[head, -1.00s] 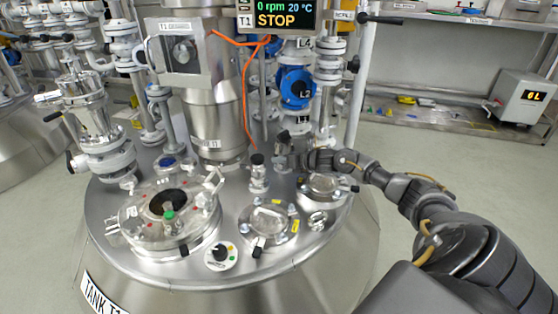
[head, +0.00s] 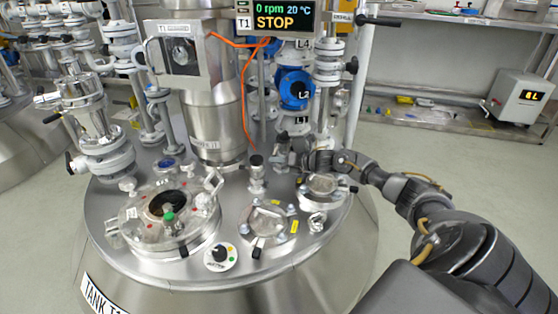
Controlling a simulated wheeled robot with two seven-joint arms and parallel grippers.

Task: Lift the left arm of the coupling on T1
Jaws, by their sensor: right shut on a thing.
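T1 is a steel tank whose round lid (head: 190,268) fills the middle of the view. My right arm reaches in from the right, low over the lid. My right gripper (head: 289,160) is at the lid's back right, shut on a small dark part of a fitting (head: 282,146), which I take to be the coupling. The gripper hides much of this fitting, so its two arms cannot be told apart. A short upright fitting with a black top (head: 257,172) stands just left of the gripper, apart from it. My left gripper is not in view.
A round hatch (head: 140,235), a sight glass (head: 268,222) and a small port (head: 325,187) sit on the lid. Blue valves (head: 295,88) and pipes rise behind the gripper. An orange cable (head: 245,100) hangs beside the display (head: 277,17).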

